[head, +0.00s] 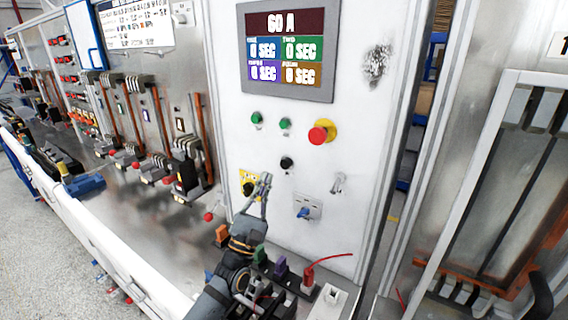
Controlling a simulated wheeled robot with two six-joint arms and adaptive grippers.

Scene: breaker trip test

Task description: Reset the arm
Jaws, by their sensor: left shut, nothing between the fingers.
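My left gripper (264,184) reaches up from the bottom centre of the head view, shut and empty. Its tips are in front of the white control panel (345,130), just right of a black rotary switch on a yellow plate (247,186). I cannot tell whether they touch the panel. A black knob (286,163) is above and right of the tips. A blue-handled switch (304,212) is to the right, and a small metal key-like switch (338,183) is beyond it. My right gripper is not in view.
The display (288,50) reads 60 A and 0 SEC in several boxes. Below it are green buttons (257,118) and a red emergency button on yellow (320,132). Coloured terminals (281,267) and a red lead (312,272) lie below. Breakers (185,165) line the bench at left.

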